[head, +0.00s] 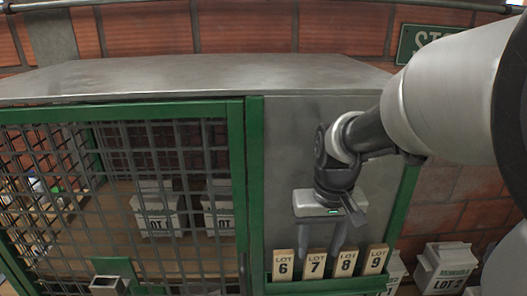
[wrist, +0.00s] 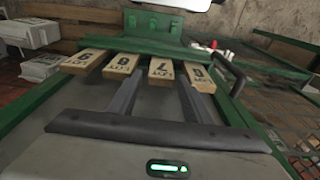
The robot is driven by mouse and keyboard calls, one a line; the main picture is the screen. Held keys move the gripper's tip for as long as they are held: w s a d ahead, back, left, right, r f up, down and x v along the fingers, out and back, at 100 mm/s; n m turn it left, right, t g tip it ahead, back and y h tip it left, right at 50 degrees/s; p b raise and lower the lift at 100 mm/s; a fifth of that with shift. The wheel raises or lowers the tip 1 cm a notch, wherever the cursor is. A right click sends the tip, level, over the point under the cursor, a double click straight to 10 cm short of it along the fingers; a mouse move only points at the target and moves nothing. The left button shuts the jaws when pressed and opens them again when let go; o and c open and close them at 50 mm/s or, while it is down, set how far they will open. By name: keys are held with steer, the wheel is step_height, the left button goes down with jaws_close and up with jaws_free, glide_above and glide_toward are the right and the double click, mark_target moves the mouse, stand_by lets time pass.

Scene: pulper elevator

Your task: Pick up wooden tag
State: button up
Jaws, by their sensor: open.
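Several wooden tags stand in a row in a green holder (head: 325,285) on the grey panel: LOT 6 (head: 283,265), LOT 7 (head: 314,264), LOT 8 (head: 345,264) and LOT 9 (head: 376,260). In the wrist view the row appears reversed, from the LOT 9 tag (wrist: 88,62) at left to the LOT 6 tag (wrist: 199,77) at right. My gripper (head: 322,248) is open and points down just above the row, near LOT 7 and LOT 8. I cannot tell whether the fingertips touch any tag.
A white LOT 2 box (head: 445,268) is at lower right. A grey metal top (head: 200,78) overhangs above. A brick wall and green sign (head: 425,41) are behind.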

mark_target(315, 260)
steer(key=f, duration=0.5)
steer(key=shift+w+a+f, duration=0.1)
steer(key=shift+w+f, duration=0.25)
steer(key=c, duration=0.8)
steer(key=shift+r, duration=0.2)
